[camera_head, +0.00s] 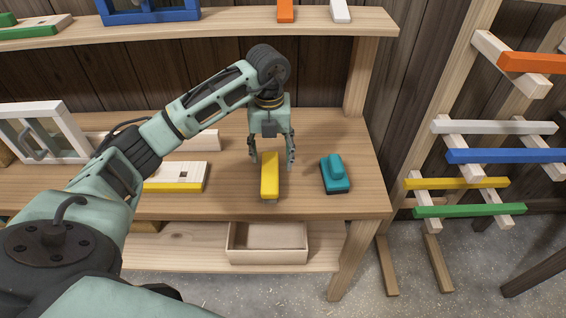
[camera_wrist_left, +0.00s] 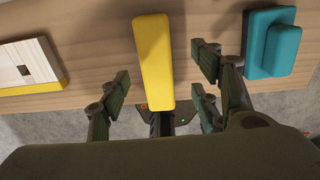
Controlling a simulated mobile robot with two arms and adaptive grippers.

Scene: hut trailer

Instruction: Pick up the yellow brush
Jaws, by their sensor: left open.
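The yellow brush (camera_head: 269,174) lies on the wooden workbench (camera_head: 300,205), near its front edge, with its long side pointing toward me. It also shows in the left wrist view (camera_wrist_left: 154,60) as a long yellow block. My left gripper (camera_head: 272,162) is open above the brush, pointing down, with its fingers on either side of the brush. In the left wrist view the fingers (camera_wrist_left: 160,88) stand apart left and right of the brush, with gaps visible on both sides. I cannot tell the exact height between the fingertips and the bench. My right gripper is not in view.
A teal block-shaped tool (camera_head: 335,174) lies just right of the brush. A white and yellow block (camera_head: 178,176) lies to the left. A wooden tray (camera_head: 267,255) sits on the lower shelf. An upper shelf (camera_head: 220,24) runs behind my arm. A rack with coloured bars (camera_head: 485,155) stands at right.

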